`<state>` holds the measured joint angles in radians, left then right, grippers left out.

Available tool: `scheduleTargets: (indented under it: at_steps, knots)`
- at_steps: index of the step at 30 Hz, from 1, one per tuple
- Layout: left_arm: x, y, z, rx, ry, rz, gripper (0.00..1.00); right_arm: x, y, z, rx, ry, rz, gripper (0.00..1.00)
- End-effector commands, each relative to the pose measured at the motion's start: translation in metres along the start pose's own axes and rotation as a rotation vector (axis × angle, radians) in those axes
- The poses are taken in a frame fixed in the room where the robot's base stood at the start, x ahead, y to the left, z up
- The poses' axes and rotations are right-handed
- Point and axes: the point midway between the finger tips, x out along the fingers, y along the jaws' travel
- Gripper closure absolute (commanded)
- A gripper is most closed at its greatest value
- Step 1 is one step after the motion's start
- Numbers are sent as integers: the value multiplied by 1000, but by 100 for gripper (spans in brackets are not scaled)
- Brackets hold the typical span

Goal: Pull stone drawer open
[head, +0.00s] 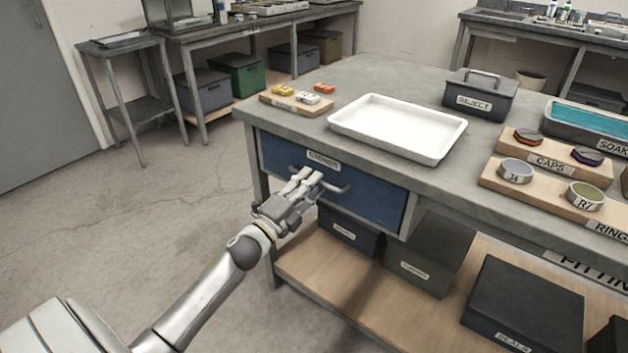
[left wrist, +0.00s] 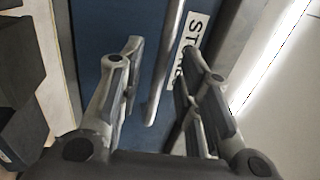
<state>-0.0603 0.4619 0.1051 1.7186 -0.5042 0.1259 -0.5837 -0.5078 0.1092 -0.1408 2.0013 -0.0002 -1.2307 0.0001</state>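The blue stone drawer (head: 375,196) sits under the front edge of the workbench and looks shut. Its front carries a white label, partly readable as "STO" in the left wrist view (left wrist: 190,50). A grey bar handle (head: 338,189) stands out from the drawer front. My right gripper is in neither view.
On the benchtop stand a white tray (head: 375,140), a block with small coloured pieces (head: 285,104), a reject box (head: 480,101) and racks of caps and rings. Dark boxes (head: 345,230) sit on the lower shelf (head: 310,277). The floor left of the bench is clear.

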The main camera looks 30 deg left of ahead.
Motion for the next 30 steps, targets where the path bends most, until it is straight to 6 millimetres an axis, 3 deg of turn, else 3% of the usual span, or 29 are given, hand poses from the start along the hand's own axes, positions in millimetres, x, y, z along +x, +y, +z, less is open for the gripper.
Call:
scheduleTargets:
  at_steps: [6, 16, 24, 30]
  knots:
    - [18, 0, 0, 0, 0, 1, 68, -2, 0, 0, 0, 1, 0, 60]
    - [21, 0, 0, 0, 0, 1, 68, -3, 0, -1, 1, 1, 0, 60]
    - [20, 1, 0, -1, 0, 1, 100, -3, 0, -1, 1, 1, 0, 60]
    - [20, 1, 0, -1, 0, 1, 100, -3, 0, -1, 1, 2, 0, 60]
